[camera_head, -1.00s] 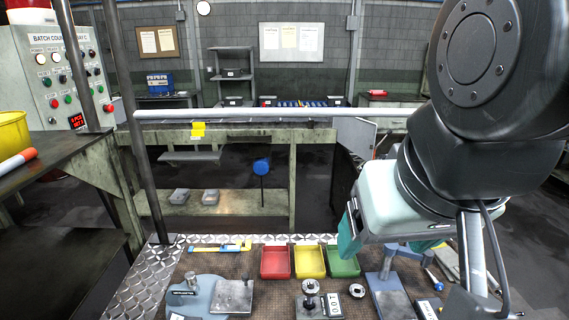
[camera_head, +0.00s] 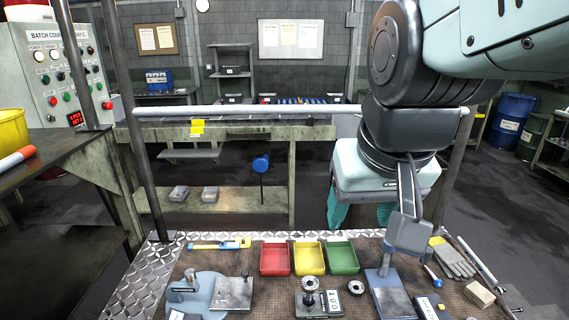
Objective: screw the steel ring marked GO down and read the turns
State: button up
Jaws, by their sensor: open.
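A steel ring (camera_head: 310,284) sits at the top of a small block (camera_head: 304,307) at the front centre of the bench, above a dark knob-like part. A second steel ring (camera_head: 356,287) lies flat on the bench just to its right. The marking on either ring is too small to read, so I cannot tell which is GO. A small white plate with dark characters (camera_head: 333,300) stands on the block's right side; I cannot read it surely. My gripper (camera_head: 362,215) hangs open beyond the bench's back edge, behind and above the rings, with its teal fingers apart and nothing between them.
Red (camera_head: 275,259), yellow (camera_head: 309,259) and green (camera_head: 342,258) trays line the back of the bench. A blue-grey stand (camera_head: 390,294) is right of the loose ring. A yellow-and-blue tool (camera_head: 219,243) lies back left. Gloves (camera_head: 453,262) lie at right.

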jog(key=w+a+f+g, duration=0.1)
jog(key=w+f+g, duration=0.1)
jog(key=w+f, duration=0.6)
jog(key=g, duration=0.3)
send_over(310, 279)
jog(key=s, duration=0.1)
notch_tip(310, 279, down, 22)
jog(key=shift+r, duration=0.25)
jog(key=shift+f, duration=2.3)
